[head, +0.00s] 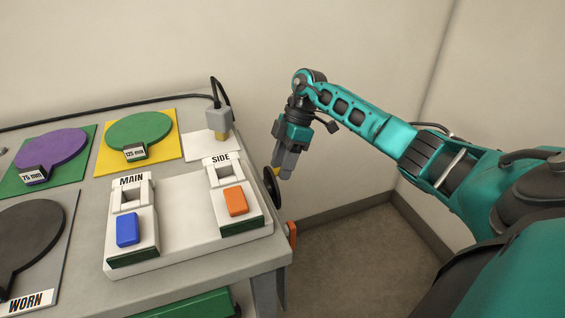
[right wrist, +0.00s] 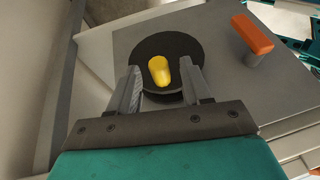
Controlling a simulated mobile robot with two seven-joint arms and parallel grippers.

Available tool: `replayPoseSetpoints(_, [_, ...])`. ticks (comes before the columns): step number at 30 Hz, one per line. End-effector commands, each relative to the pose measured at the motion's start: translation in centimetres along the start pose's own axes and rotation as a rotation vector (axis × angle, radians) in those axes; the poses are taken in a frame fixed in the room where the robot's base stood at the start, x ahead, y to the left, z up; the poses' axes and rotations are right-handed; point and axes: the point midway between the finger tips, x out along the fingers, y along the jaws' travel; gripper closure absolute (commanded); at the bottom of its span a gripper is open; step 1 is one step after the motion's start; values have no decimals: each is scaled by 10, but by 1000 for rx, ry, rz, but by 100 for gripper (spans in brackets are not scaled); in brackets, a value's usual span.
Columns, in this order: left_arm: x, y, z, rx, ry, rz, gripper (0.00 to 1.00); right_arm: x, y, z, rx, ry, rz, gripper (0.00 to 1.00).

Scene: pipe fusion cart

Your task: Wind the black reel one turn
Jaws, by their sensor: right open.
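The black reel (head: 270,188) is a disc on the right side of the cart, seen nearly edge-on in the head view. In the right wrist view the black reel (right wrist: 177,46) faces me, with a yellow knob (right wrist: 159,70) standing off it. My right gripper (head: 286,172) points down beside the reel, close to the yellow knob (head: 277,171). In the right wrist view its open fingers (right wrist: 160,80) stand on either side of the knob, with gaps showing; I cannot tell how deep the knob lies between them. My left gripper is out of view.
An orange handle (head: 292,233) sticks out of the cart's side near the reel; the right wrist view shows it too (right wrist: 252,33). The cart top (head: 85,208) holds a white MAIN/SIDE switch panel (head: 182,215) and colored pads. Free floor lies right of the cart.

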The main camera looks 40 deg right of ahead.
Motion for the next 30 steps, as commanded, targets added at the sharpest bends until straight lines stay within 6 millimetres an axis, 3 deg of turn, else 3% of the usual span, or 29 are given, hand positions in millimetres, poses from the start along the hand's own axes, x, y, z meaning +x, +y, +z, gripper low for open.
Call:
replayPoseSetpoints(5, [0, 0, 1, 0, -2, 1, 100, 0, 0, 0, 0, 0, 0, 53])
replayPoseSetpoints(19, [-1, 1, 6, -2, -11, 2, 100, 0, 0, 0, 0, 0, -1, 98])
replayPoseSetpoints(30, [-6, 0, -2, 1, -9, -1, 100, -3, -4, -1, -14, -1, 30, 100])
